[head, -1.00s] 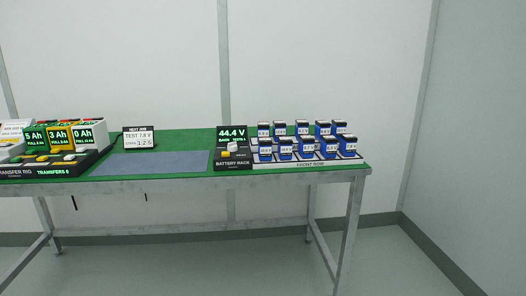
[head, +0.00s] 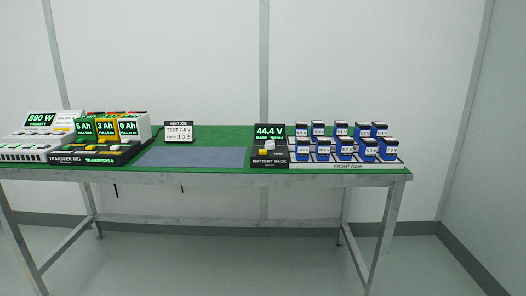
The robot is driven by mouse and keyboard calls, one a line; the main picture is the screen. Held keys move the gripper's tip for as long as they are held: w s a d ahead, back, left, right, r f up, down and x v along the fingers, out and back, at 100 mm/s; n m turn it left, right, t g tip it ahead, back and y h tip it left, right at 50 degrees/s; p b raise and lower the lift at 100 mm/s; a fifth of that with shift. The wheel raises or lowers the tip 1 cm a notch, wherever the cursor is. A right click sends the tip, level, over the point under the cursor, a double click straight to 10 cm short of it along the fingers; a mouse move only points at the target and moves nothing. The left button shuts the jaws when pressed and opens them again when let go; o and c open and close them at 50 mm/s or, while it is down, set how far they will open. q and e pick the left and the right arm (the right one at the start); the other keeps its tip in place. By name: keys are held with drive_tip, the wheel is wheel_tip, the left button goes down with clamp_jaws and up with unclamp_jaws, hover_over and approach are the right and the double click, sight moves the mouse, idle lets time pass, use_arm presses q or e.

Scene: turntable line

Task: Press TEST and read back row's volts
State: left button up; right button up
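The battery rack (head: 270,146) stands right of the middle on the green-topped table. Its display (head: 269,131) reads 44.4 V in green, with a smaller line below that starts with BACK. A white button and a yellow button (head: 263,152) sit under the display; their labels are too small to read. Blue batteries with white labels stand in two rows, a back row (head: 341,130) and a front row (head: 345,150), above a FRONT ROW strip (head: 348,166). A NEXT JOB card (head: 179,132) reads TEST 7.8 V. Neither of my grippers is in view.
The transfer rig (head: 70,159) with 5 Ah, 3 Ah and 0 Ah units stands on the left. A white device (head: 40,120) showing 890 W is at the far left. A grey-blue mat (head: 193,157) lies clear in the middle. The floor before the table (head: 215,178) is open.

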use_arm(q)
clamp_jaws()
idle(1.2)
